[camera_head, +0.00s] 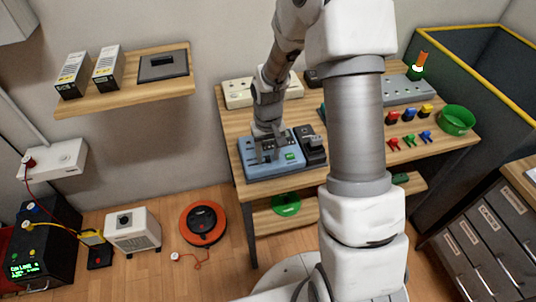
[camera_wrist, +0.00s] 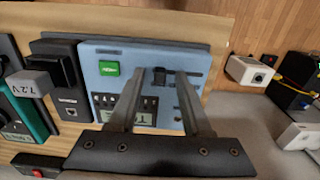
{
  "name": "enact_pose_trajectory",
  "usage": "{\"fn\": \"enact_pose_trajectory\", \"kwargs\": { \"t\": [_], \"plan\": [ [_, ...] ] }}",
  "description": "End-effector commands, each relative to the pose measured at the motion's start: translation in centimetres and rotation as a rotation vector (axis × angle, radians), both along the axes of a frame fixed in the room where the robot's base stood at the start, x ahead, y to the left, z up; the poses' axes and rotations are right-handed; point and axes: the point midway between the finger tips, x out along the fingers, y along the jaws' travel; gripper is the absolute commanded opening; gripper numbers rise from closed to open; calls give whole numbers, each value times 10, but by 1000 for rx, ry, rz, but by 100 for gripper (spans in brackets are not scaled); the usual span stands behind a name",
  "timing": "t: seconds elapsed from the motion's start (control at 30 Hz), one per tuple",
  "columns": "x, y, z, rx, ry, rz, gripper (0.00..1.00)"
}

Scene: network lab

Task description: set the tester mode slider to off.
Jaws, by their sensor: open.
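The blue tester (camera_head: 262,168) lies on the wooden bench; in the wrist view its face (camera_wrist: 100,57) shows a green button or label (camera_wrist: 109,68), a dark keypad and a small display. A black slider knob (camera_wrist: 159,76), which I take for the mode slider, sits in a dark slot near the tester's edge. My gripper (camera_head: 270,147) is over the tester, pointing down. In the wrist view my gripper (camera_wrist: 158,82) is open, with one finger on each side of the knob. I cannot tell whether either finger touches it. The slider's markings are too small to read.
A black device (camera_head: 313,148) stands right beside the tester. A beige power strip (camera_head: 238,92) lies behind it. A wall shelf (camera_head: 130,95) hangs at the left.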

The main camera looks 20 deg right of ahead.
Motion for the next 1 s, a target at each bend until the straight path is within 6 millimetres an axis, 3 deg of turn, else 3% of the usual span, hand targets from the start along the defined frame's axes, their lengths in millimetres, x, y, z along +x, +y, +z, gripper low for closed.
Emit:
{"fn": "enact_pose_trajectory", "kwargs": {
  "t": [0.3, 0.57, 1.0],
  "plan": [
    [0, 0, -2, 0, 0, 0, 47],
    [0, 0, -2, 0, 0, 0, 0],
    [0, 0, -2, 0, 0, 0, 0]
  ]
}}
